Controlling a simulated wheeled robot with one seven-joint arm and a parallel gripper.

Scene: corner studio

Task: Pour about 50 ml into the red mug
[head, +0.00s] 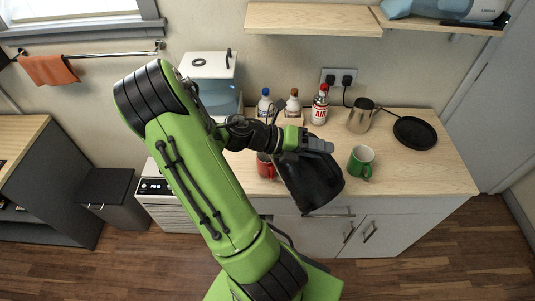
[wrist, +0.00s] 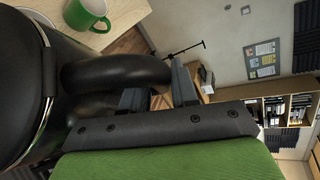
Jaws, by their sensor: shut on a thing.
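A black kettle (head: 312,182) is held by my gripper (head: 318,146) over the front edge of the counter. In the head view it looks tilted; its spout cannot be made out clearly. In the wrist view the gripper's fingers (wrist: 158,92) are shut on the kettle's thick black handle (wrist: 115,74), with the kettle body (wrist: 22,85) at the left. The red mug (head: 265,167) stands on the counter just left of the kettle, partly hidden by my arm and the kettle. Its inside and any liquid are hidden.
A green mug (head: 361,163) stands right of the kettle and also shows in the wrist view (wrist: 82,14). Several bottles, including a red-and-white one (head: 320,106), stand behind. The counter's right front is clear.

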